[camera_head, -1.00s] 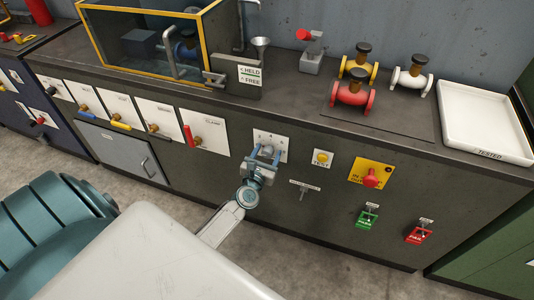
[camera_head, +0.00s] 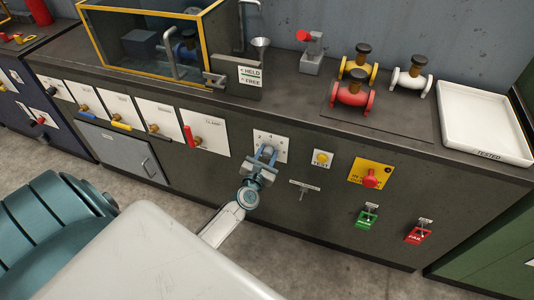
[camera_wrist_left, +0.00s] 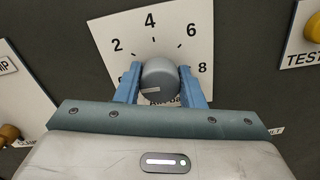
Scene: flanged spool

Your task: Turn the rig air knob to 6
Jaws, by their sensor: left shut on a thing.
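The rig air knob (camera_wrist_left: 160,76) is a grey round knob on a white dial plate (camera_wrist_left: 104,33) with the figures 2, 4, 6 and 8 in view. In the head view the plate (camera_head: 283,146) is on the front of the dark bench. My left gripper (camera_head: 264,156) is at the knob, and in the left wrist view its blue fingers (camera_wrist_left: 160,84) are shut on the knob's two sides. No pointer on the knob can be made out, so its setting cannot be read. The gripper hides the lower part of the plate. My right gripper is not in view.
To the right on the panel are a yellow TEST button (camera_head: 322,158), a T-handle (camera_head: 304,188), a red button on a yellow plate (camera_head: 371,178), and green (camera_head: 367,218) and red (camera_head: 418,234) switches. A red-handled valve (camera_head: 195,140) is to the left.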

